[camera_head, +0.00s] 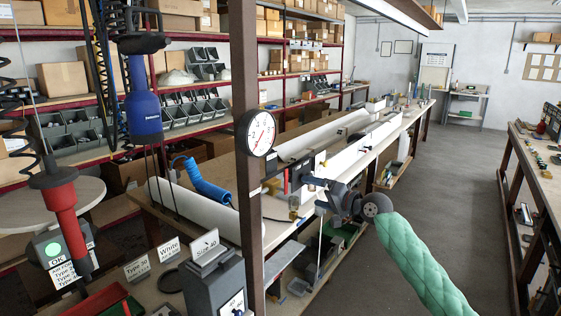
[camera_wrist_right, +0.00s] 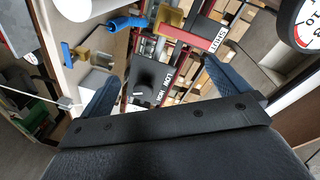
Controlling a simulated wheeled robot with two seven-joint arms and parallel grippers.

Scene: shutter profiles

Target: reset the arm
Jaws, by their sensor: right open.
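My right arm in its green sleeve (camera_head: 415,255) reaches in from the lower right of the head view. My right gripper (camera_head: 316,194) is at the front edge of the long workbench, just right of the brown post. In the right wrist view the two blue-grey fingers (camera_wrist_right: 165,88) stand wide apart with nothing between them. Beyond them are a black box with white lettering (camera_wrist_right: 150,80) and a red-edged labelled part (camera_wrist_right: 195,38); both look apart from the fingers. My left gripper is not in view.
The brown post (camera_head: 247,140) with a round dial gauge (camera_head: 257,132) stands close left of my gripper. White profiles (camera_head: 330,135) lie along the workbench. Hanging tools (camera_head: 144,105) are at left. The grey aisle floor (camera_head: 450,190) is clear.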

